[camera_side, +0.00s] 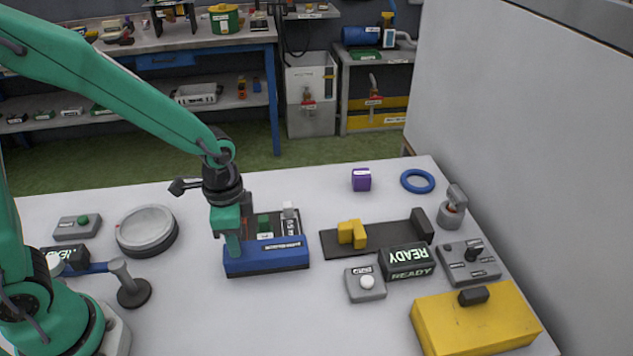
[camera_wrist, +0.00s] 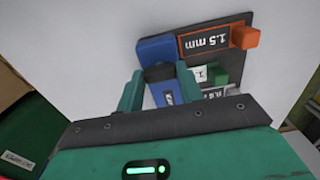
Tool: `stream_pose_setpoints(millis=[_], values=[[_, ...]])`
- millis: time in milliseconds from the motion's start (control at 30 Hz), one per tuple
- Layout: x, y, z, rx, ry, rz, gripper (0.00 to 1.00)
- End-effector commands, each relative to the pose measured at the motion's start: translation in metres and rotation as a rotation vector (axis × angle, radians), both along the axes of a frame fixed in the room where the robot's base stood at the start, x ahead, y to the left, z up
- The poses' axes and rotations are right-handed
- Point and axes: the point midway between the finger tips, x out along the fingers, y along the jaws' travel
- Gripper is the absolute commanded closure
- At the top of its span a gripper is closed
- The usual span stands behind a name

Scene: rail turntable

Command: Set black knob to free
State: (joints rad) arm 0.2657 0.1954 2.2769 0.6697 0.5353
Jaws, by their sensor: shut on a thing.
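A black knob (camera_side: 474,250) stands on a grey switch box (camera_side: 470,268) at the right of the table; its marks are too small to read. My gripper (camera_side: 233,245) is far to its left, pointing down at a blue block (camera_side: 275,258) with a dark label. In the wrist view the fingers (camera_wrist: 158,88) sit on either side of the blue block (camera_wrist: 157,48), shut on it, with a dark part between them. The block lies against a dark panel (camera_wrist: 240,30) with a 1.5 mm label. The black knob is not in the wrist view.
A black READY box (camera_side: 407,262), a white-button box (camera_side: 366,284) and a yellow case (camera_side: 470,322) stand near the switch box. A dark rail (camera_side: 385,236) carries a yellow piece (camera_side: 352,233). A grey post (camera_side: 453,210) stands behind. Front middle table is clear.

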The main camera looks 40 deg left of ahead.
Motion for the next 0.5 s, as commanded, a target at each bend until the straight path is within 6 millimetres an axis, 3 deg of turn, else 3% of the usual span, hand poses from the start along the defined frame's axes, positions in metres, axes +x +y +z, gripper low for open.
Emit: stream_pose_setpoints(millis=[100, 133, 233, 500], values=[[0.0004, -0.0001, 0.0013, 0.000, -0.001, -0.002, 0.86], [0.0004, -0.0001, 0.0013, 0.000, -0.001, -0.002, 0.62], [0.0004, -0.0001, 0.0011, 0.000, -0.001, -0.001, 0.42], [0.0001, -0.0001, 0.0005, -0.001, -0.001, 0.000, 0.42]])
